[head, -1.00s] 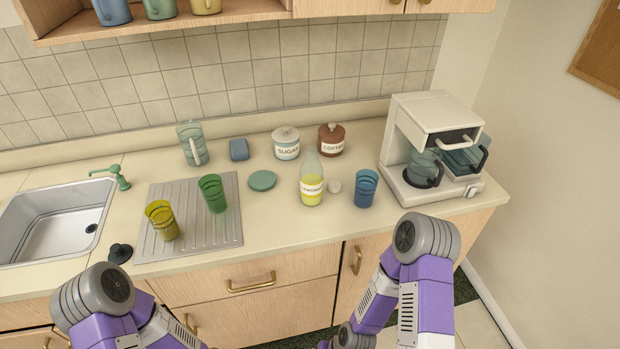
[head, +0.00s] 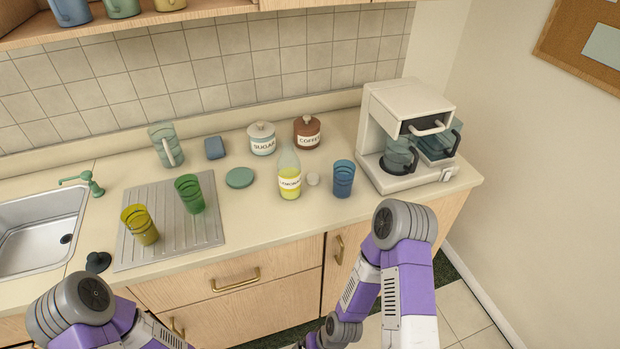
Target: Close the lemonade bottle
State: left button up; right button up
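The lemonade bottle (head: 289,181) stands upright on the counter, clear glass with yellow liquid in its lower part and a white label. No cap shows on its neck. A small whitish round piece (head: 313,179) lies on the counter just right of the bottle; it may be the cap, but it is too small to tell. Both of my arms are folded low in front of the counter, well short of the bottle. Neither gripper shows in the head view.
A blue glass (head: 343,179) stands close right of the bottle, with the coffee maker (head: 409,140) farther right. Sugar (head: 262,139) and coffee (head: 307,133) jars stand behind. A green disc (head: 239,178) lies left. Green (head: 189,194) and yellow (head: 140,225) glasses stand on the drainboard (head: 205,232).

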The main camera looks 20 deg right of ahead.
aim_at(288, 164)
jog(key=k, duration=0.5)
jog(key=z, duration=1.1)
jog(key=i, duration=0.75)
jog(key=u, duration=1.6)
